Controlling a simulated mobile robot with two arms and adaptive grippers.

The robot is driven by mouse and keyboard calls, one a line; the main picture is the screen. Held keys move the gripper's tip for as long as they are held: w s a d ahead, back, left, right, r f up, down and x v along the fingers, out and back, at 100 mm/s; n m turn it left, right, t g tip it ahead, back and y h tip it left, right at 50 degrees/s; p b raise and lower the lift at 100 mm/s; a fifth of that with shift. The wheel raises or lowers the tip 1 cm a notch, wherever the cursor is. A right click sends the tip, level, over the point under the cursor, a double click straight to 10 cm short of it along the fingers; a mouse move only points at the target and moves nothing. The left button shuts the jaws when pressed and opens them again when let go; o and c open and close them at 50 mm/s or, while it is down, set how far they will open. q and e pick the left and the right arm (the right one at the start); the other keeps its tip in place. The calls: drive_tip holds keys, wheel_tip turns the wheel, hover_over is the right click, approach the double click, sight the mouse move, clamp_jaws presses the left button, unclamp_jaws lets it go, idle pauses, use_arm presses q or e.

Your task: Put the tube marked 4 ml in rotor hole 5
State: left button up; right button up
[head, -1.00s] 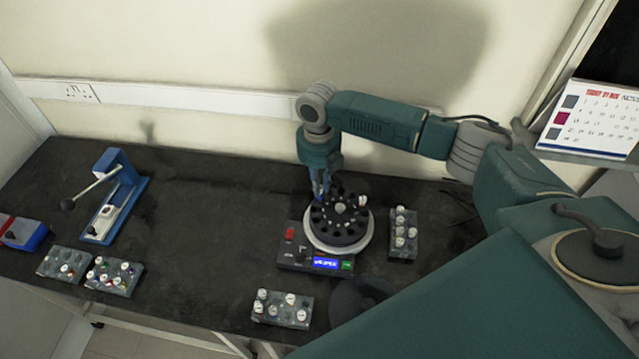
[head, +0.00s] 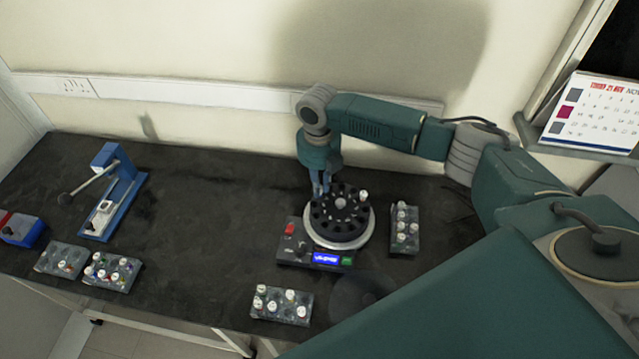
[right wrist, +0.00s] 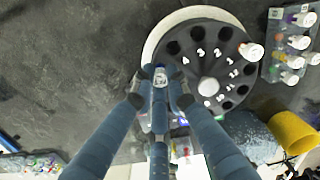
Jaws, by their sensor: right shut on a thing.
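My right gripper (head: 319,190) points down at the left rear edge of the black rotor (head: 340,224). In the right wrist view its fingers (right wrist: 160,98) are shut on a white-capped tube (right wrist: 160,77). The cap's mark is too small to read surely. The tube is over the rotor's left edge; the fingers hide what is under it, so I cannot tell how deep it sits. The rotor (right wrist: 208,75) shows white numbers, including 4 and 3, beside dark holes. Number 5 is hidden or unreadable. Another white-capped tube (right wrist: 250,51) stands in a hole across the rotor. My left gripper is not in view.
The centrifuge base (head: 290,252) has a lit blue display. Tube racks stand to its right (head: 404,247), in front (head: 263,312) and at the left (head: 92,281). A blue lever press (head: 125,195) stands back left. Bench between press and centrifuge is clear.

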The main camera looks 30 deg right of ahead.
drive_tip(key=shift+f, duration=0.2)
drive_tip(key=o, duration=1.1)
drive_tip(key=shift+c, duration=0.2)
drive_tip(key=shift+r, duration=0.15)
drive_tip(key=shift+r+p, duration=2.9)
drive_tip(key=shift+p, duration=0.15)
